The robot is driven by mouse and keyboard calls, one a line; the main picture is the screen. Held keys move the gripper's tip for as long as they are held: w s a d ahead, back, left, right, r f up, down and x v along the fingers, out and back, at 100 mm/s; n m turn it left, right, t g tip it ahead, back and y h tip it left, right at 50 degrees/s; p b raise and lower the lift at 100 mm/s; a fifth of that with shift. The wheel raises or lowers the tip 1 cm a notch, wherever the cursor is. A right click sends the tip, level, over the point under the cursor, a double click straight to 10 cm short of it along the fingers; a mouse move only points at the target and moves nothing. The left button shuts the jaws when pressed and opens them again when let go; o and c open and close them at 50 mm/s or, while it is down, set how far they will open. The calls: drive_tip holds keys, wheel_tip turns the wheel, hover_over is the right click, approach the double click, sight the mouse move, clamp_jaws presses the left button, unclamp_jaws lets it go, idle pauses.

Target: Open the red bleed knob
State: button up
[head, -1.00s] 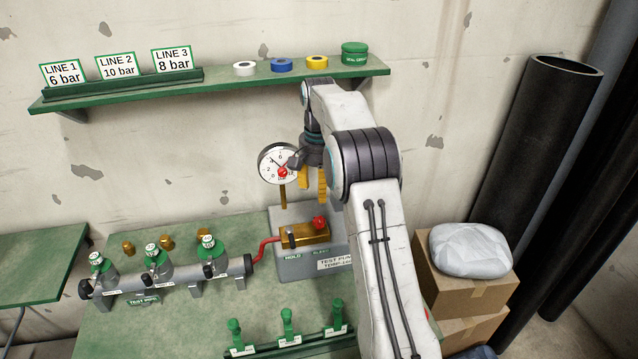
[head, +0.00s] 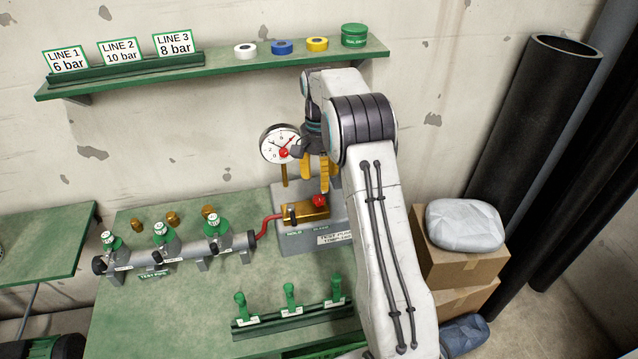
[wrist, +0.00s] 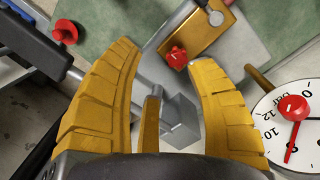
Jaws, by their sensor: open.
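The red bleed knob (head: 319,200) sits on top of the brass block (head: 293,215) of the grey test pump (head: 285,245). My gripper (head: 316,186) is above the knob, its yellow fingers pointing down. In the wrist view, my gripper (wrist: 166,62) is open, and the knob (wrist: 177,57) shows in the gap near the right fingertip. I cannot tell whether a finger touches it. The white dial gauge (head: 279,143) stands left of the fingers in the head view. A red piece (wrist: 293,107) shows at its centre in the wrist view.
A pipe (head: 180,253) with green-capped valves lies left of the pump, joined by a red hose (head: 268,227). A green rack (head: 295,322) with upright green-handled pieces stands in front. A wall shelf (head: 225,77) runs above. Cartons (head: 455,265) and black pipes stand right.

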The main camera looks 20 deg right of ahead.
sight(319, 198)
drive_tip(key=shift+n+t, duration=0.5)
drive_tip(key=shift+t, duration=0.2)
drive_tip(key=f, duration=0.1)
drive_tip(key=w+f, duration=0.2)
drive_tip(key=shift+w+d+f, duration=0.15)
drive_tip(key=shift+d+f, duration=0.05)
drive_tip(key=shift+d, duration=0.05)
drive_tip(key=shift+f+p, duration=0.55)
drive_tip(key=shift+f, duration=2.8)
drive_tip(key=shift+c, duration=0.2)
clamp_jaws()
